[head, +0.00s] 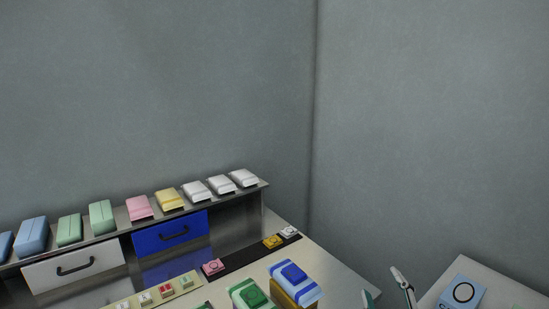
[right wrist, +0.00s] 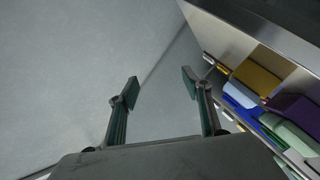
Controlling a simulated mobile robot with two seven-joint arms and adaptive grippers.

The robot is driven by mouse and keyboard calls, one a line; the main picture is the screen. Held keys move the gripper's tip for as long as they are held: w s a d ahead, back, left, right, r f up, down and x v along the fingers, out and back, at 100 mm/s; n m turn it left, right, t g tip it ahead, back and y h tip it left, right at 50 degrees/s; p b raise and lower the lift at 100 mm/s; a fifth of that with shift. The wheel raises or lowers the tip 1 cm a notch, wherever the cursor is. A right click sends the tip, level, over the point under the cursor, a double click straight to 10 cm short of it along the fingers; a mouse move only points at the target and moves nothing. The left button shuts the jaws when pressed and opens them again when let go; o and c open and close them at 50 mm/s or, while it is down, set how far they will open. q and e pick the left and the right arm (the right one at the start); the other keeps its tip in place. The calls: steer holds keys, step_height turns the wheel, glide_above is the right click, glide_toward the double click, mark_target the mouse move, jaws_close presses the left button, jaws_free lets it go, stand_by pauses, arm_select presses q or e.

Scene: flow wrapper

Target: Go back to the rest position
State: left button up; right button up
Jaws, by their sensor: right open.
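My right gripper (head: 388,290) shows at the bottom of the head view, right of centre, in front of the gap between the two tables. Only its fingers show there. In the right wrist view my right gripper (right wrist: 160,88) is open and empty, its two fingers spread well apart against the plain grey wall. Nothing is between or touching the fingertips. My left gripper is not in the head view.
A table (head: 318,258) carries a blue-and-white packet (head: 294,275), a green-striped packet (head: 247,292) and a dark strip (head: 243,258) with small blocks. A shelf (head: 93,240) with several packets stands behind, above a white drawer (head: 75,268) and a blue drawer (head: 170,234). A blue box (head: 461,294) sits on the right table.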

steer(key=s+d+f+m+g+h, duration=0.1)
steer(key=s+d+f+g+h, duration=0.1)
steer(key=s+d+f+g, duration=0.6)
steer(key=s+d+f+g+h, duration=0.15)
steer(key=s+d+f, duration=0.45)
steer(key=s+f, duration=0.65)
steer(key=w+a+f+m+t+y, duration=0.1)
steer(key=a+f+y, duration=0.2)
steer(key=a+f, duration=0.3)
steer(key=a+f+m+t+y, duration=0.2)
steer(key=a+f+y, duration=0.2)
steer(key=a, duration=0.7)
step_height(320, 180, down, 2)
steer(key=shift+w+f+p, duration=0.15)
steer(key=shift+w+p, duration=0.2)
steer(key=shift+p, duration=0.1)
steer(key=shift+y, duration=0.25)
